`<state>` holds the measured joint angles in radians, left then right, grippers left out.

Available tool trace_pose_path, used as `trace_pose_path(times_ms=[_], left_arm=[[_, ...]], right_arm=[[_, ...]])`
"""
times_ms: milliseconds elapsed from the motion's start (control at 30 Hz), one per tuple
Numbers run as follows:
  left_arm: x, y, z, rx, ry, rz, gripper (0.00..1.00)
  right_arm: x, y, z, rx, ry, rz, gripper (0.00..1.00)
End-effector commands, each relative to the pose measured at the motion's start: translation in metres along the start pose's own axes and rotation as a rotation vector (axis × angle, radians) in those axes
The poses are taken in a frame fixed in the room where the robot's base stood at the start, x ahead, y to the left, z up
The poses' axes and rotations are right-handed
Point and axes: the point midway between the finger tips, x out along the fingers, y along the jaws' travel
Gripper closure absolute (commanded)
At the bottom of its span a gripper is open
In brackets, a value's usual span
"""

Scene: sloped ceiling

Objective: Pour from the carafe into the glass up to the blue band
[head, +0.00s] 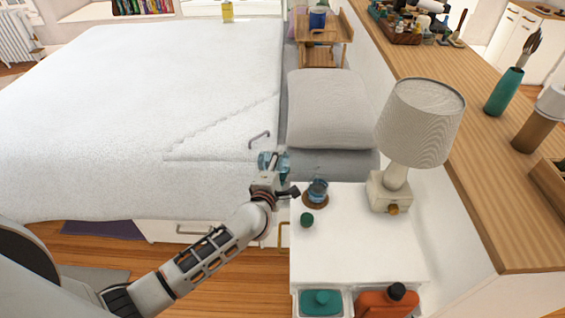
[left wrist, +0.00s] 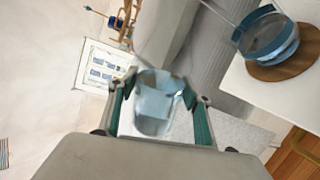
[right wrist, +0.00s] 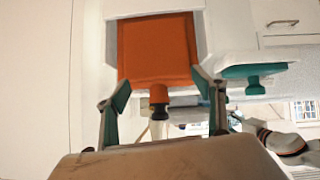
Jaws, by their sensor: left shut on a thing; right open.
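My left gripper (head: 268,182) is shut on the clear carafe (head: 272,160), which has a bluish tint. It holds the carafe in the air beside the white nightstand's (head: 355,250) far left corner. The carafe (left wrist: 155,103) sits between the fingers in the left wrist view. The glass (head: 317,189) stands on a round wooden coaster (head: 314,202) on the nightstand, right of the carafe and apart from it. Its blue band (left wrist: 266,36) shows in the left wrist view; I cannot tell its liquid level. My right gripper (right wrist: 163,95) is open and empty.
A dark green stopper (head: 307,219) lies in front of the coaster. A lamp (head: 395,180) stands at the right. An orange bottle (head: 385,303) and a teal item (head: 320,302) are at the nightstand's front. The bed (head: 150,110) is behind. The nightstand's middle is clear.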

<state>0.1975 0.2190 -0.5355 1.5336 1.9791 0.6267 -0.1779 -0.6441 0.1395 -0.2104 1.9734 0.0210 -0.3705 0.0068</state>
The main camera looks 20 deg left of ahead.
Motion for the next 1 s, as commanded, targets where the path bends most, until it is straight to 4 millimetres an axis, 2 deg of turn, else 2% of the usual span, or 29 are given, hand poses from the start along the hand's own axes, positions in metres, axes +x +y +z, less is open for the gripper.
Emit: trace_pose_path(times_ms=[567,667,900,1000], left_arm=[[0.001,0.002,0.001,-0.001,-0.002,0.004,0.70],[0.001,0.000,0.001,-0.021,-0.006,0.005,0.70],[0.005,-0.022,0.002,-0.188,-0.034,0.005,0.70],[0.006,-0.030,0.003,-0.271,-0.047,0.003,0.70]], right_arm=[[-0.002,-0.001,0.001,0.003,-0.006,-0.003,0.32],[0.000,-0.003,0.008,0.003,-0.012,-0.005,0.32],[0.013,-0.006,0.041,-0.017,-0.040,-0.004,0.32],[0.019,-0.002,0.043,-0.030,-0.033,0.005,0.32]])
